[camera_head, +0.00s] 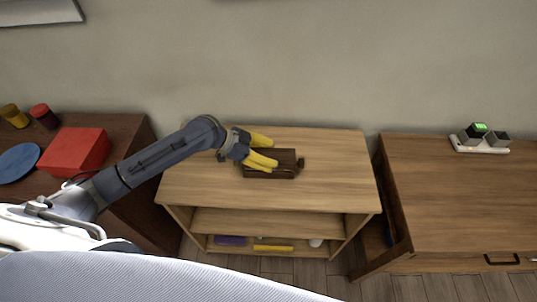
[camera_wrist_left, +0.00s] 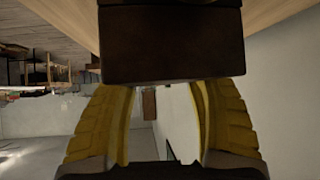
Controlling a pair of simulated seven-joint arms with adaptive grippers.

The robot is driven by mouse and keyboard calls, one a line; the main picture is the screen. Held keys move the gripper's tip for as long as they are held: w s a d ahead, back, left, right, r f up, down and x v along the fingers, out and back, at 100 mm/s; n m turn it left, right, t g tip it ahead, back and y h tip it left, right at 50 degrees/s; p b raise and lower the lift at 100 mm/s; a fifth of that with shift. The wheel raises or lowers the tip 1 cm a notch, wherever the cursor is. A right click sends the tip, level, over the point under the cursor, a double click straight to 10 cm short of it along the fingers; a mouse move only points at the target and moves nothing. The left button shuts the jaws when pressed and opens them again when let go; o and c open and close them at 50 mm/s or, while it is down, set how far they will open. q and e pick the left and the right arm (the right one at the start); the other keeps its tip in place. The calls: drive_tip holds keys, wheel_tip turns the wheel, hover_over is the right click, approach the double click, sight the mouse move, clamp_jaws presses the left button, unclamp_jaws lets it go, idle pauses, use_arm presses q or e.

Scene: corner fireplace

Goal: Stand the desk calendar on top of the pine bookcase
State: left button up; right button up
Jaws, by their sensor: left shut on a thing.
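The pine bookcase (camera_head: 330,192) stands in the middle of the head view, its light wooden top mostly bare. A dark brown block with a small knob at its right end, which I take for the desk calendar (camera_head: 284,171), is over the middle of that top. I cannot tell whether its underside touches the wood. My left gripper (camera_head: 274,152) reaches it from the left, with yellow fingers shut on it. In the left wrist view the calendar (camera_wrist_left: 172,45) fills the top middle between the fingertips. My right gripper is not in view.
A dark cabinet on the left bears a red box (camera_head: 75,151), a blue plate (camera_head: 18,163) and two small jars. A wooden desk (camera_head: 450,195) on the right bears a white charging stand (camera_head: 480,147). The bookcase top is free around the calendar. A wall stands behind.

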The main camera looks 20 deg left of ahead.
use_arm(q)
drive_tip(key=shift+f, duration=0.1)
drive_tip(key=o, duration=1.5)
drive_tip(key=shift+r, duration=0.2)
drive_tip(key=v, duration=1.2)
